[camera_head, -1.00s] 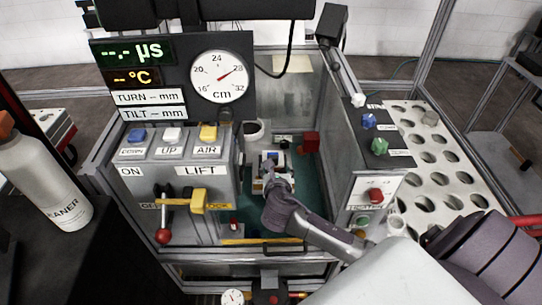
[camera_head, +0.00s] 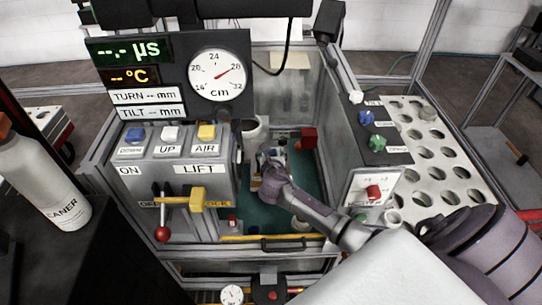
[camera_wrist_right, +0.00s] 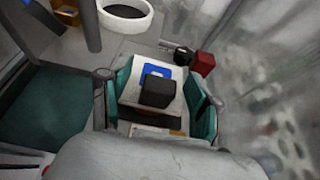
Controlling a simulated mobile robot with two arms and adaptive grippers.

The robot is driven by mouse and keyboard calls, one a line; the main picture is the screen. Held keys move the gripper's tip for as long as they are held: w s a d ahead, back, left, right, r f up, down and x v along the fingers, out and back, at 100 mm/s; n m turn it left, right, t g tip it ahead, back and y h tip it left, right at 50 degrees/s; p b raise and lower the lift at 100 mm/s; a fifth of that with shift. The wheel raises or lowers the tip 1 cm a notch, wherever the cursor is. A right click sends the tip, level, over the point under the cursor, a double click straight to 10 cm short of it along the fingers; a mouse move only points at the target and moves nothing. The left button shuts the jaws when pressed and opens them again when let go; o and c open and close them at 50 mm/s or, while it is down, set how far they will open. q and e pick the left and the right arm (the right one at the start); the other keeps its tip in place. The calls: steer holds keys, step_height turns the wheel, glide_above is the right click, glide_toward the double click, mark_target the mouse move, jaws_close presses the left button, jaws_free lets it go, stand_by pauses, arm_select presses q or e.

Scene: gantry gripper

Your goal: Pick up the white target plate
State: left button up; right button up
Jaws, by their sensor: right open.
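The white target plate (camera_wrist_right: 133,92) lies inside the machine bay in the right wrist view, with a blue mark and a black block (camera_wrist_right: 158,93) on top of it. In the head view the plate is mostly hidden behind my right gripper (camera_head: 270,162), which reaches into the bay from the right. In the wrist view my right gripper (camera_wrist_right: 160,90) is open, with one finger to the left of the plate and one to the right. I cannot tell whether they touch it. My left gripper is not in view.
A white round cup (camera_wrist_right: 125,14) and a red block (camera_wrist_right: 203,63) stand beyond the plate. The control panel (camera_head: 190,168) with a lever borders the bay on the left. A button box (camera_head: 376,188) and a perforated rack (camera_head: 440,160) stand on the right. Green floor (camera_head: 300,205) shows in the bay.

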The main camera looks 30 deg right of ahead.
mark_target(272, 154)
jaws_close()
step_height(272, 154, up, 10)
steer(key=shift+s, duration=0.15)
stand_by(0.6)
